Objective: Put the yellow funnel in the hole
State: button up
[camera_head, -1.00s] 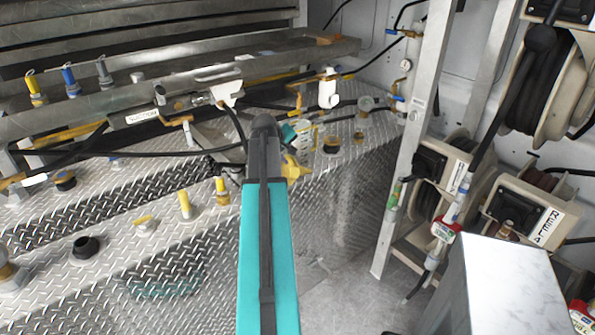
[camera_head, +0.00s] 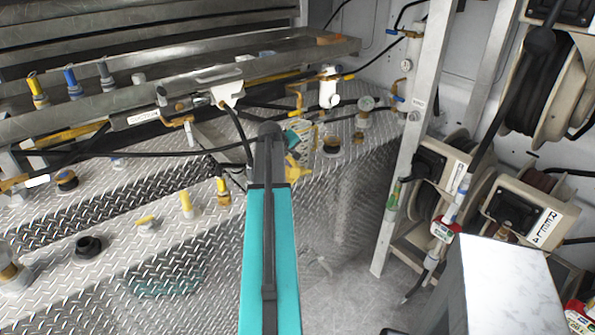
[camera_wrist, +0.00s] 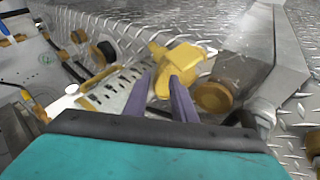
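The yellow funnel (camera_wrist: 183,58) is in the middle of the wrist view, just past my fingertips. Part of it shows between my two purple fingers. In the head view the funnel (camera_head: 297,168) shows just right of my arm's end, partly hidden by it. My gripper (camera_wrist: 161,78) has its fingers apart, one on each side of the near part of the funnel. I cannot tell whether they touch it. A dark ring-shaped fitting (camera_head: 88,245) sits on the diamond-plate top at left. I cannot tell which opening is the hole.
Yellow-capped fittings (camera_head: 186,204) stand on the diamond plate (camera_head: 205,250) left of my arm. A metal rail with hoses crosses behind. A grey upright post (camera_head: 402,150) and hose reels (camera_head: 520,210) are at right. In the wrist view a metal block (camera_wrist: 245,55) stands close right of the funnel.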

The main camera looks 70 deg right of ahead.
jog(key=shift+p+x, duration=0.5)
jog(key=shift+x, duration=1.2)
grip_shut()
